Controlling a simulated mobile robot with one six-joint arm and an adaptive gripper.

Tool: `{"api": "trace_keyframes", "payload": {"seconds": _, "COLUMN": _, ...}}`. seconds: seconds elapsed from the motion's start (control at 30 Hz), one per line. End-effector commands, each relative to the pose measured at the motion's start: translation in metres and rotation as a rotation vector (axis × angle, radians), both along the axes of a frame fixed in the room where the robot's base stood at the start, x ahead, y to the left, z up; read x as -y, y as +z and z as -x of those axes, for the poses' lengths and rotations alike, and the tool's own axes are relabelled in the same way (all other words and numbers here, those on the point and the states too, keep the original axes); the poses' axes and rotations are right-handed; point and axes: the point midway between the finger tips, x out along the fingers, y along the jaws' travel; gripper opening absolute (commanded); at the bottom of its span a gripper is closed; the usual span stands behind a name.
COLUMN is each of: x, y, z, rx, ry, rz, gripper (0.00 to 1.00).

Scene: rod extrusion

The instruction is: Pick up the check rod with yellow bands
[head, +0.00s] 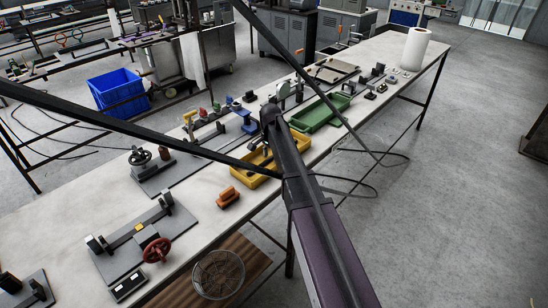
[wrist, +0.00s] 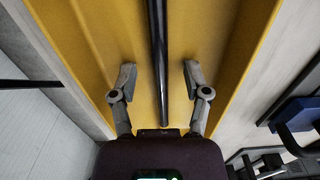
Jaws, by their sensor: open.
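A yellow tray (wrist: 100,45) fills the middle of the wrist view. A dark, glossy rod (wrist: 159,60) runs lengthwise over its floor, from the top edge of the picture down to near my gripper's palm. I see no yellow bands on the part that shows, so I cannot tell whether it is the check rod. My gripper (wrist: 160,72) is open, one finger on each side of the rod, with gaps on both sides. In the head view the yellow tray (head: 244,166) sits on the bench, partly behind my arm, which hides my fingers.
A green tray (head: 320,113) stands on the bench beyond the yellow one. An orange block (head: 227,195) lies nearer, beside a fixture with a red handwheel (head: 157,250). In the wrist view a blue-and-black object (wrist: 292,112) is right of the tray. A paper roll (head: 416,50) stands far right.

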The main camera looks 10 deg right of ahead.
Motion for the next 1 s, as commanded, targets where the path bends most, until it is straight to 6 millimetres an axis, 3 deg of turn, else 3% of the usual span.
{"api": "trace_keyframes", "payload": {"seconds": 0.07, "x": 0.000, "y": 0.000, "z": 0.000, "rx": 0.000, "ry": 0.000, "rz": 0.000, "gripper": 0.61}}
{"api": "trace_keyframes", "payload": {"seconds": 0.27, "x": 0.000, "y": 0.000, "z": 0.000, "rx": 0.000, "ry": 0.000, "rz": 0.000, "gripper": 0.02}}
{"api": "trace_keyframes", "payload": {"seconds": 0.73, "x": 0.000, "y": 0.001, "z": 0.000, "rx": 0.000, "ry": 0.000, "rz": 0.000, "gripper": 0.00}}
{"api": "trace_keyframes", "payload": {"seconds": 1.0, "x": 0.000, "y": 0.011, "z": 0.000, "rx": 0.000, "ry": 0.000, "rz": 0.000, "gripper": 0.00}}
